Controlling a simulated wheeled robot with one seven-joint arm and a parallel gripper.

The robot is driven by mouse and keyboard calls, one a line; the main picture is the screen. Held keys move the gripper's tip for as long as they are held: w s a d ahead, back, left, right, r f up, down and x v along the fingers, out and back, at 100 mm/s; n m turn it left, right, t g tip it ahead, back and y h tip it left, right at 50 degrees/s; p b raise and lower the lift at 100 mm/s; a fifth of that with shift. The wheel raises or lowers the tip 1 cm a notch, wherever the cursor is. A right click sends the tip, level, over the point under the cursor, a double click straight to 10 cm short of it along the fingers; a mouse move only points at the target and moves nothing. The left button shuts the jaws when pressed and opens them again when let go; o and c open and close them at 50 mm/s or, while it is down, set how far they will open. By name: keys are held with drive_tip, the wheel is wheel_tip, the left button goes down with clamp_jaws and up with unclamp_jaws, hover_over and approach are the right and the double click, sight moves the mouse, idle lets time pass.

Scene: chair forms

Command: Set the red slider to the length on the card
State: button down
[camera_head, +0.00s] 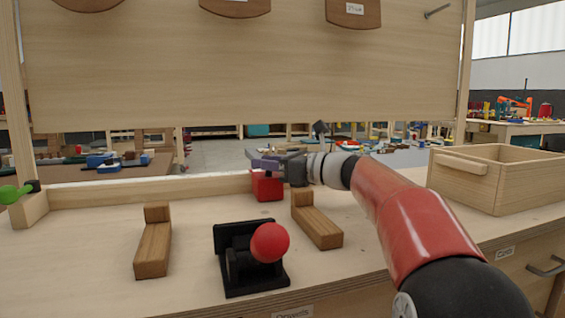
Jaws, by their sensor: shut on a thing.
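The red slider (267,187) is a small red block at the right end of a pale rail (150,191) along the back of the bench. My gripper (266,165) reaches in from the right and is shut on the top of the red slider. The fingertips are small and partly hidden, so the exact grip is hard to see. White labels show on the hanging boards at the top, one on the right board (353,12), but their writing is too small to read. I cannot tell which, if any, is the card.
A black stand with a red ball (269,242) is front centre, between a left wooden block (153,245) and a right wooden block (318,222). A wooden box (490,185) stands right. A green knob (10,194) is far left.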

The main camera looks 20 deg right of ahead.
drive_tip(key=shift+a, duration=0.15)
drive_tip(key=c, duration=1.1)
unclamp_jaws()
drive_tip(key=shift+v, duration=3.95)
